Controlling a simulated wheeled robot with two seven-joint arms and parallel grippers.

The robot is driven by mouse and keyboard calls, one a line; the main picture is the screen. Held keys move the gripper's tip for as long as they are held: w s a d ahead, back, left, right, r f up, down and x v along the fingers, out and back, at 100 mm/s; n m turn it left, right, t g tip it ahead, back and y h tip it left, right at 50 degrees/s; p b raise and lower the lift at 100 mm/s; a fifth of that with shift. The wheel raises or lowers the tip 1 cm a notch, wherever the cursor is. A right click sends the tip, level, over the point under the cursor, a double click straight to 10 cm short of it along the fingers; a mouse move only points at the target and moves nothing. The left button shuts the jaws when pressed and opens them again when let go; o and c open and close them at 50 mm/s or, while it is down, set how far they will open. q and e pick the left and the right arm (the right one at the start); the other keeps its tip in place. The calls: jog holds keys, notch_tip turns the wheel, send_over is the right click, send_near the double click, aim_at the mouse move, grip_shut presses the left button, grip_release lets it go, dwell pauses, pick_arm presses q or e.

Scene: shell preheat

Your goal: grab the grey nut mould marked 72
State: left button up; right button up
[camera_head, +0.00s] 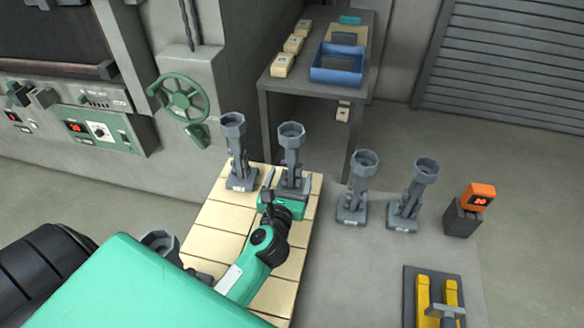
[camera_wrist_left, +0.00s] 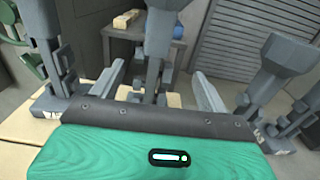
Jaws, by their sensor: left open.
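Several grey nut moulds, each a hexagonal cup on a stepped stand with a small white label, stand upright; I cannot read their numbers. One mould (camera_head: 291,142) stands straight ahead of my left gripper (camera_head: 288,181), which is open. In the left wrist view this mould (camera_wrist_left: 157,45) rises between the two spread fingers (camera_wrist_left: 158,88), with no clear sign of contact. A second mould (camera_head: 236,146) stands just left of the gripper. Two more, a nearer one (camera_head: 362,182) and a farther right one (camera_head: 415,190), stand to the right. My right gripper is not in view.
Cream tiles (camera_head: 213,218) lie under the gripper. A grey box with an orange display (camera_head: 481,196) and a yellow fixture (camera_head: 423,292) are at right. A table (camera_head: 283,88) with a blue bin (camera_head: 336,76) stands behind. A green handwheel (camera_head: 183,98) juts from the machine at left.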

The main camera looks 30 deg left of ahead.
aim_at(293, 160)
pick_arm(q)
jog(key=shift+x, duration=0.8)
jog(key=shift+w+a, duration=0.15)
jog(key=shift+w, duration=0.3)
jog(key=shift+w+a+p, duration=0.1)
jog(key=shift+w+p, duration=0.1)
jog(key=shift+p, duration=0.15)
jog(key=p+x, duration=0.1)
jog(key=x, duration=0.3)
jog(key=shift+w+a+f+p, duration=0.25)
jog(key=shift+a+p, duration=0.1)
jog(key=shift+a, duration=0.1)
jog(key=shift+s, duration=0.1)
jog(key=shift+c, duration=0.7)
jog(key=c, duration=1.1)
jog(key=shift+c, duration=0.7)
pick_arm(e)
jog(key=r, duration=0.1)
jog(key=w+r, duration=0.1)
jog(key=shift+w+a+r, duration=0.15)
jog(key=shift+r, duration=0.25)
pick_arm(q)
jog(key=shift+r, duration=0.1)
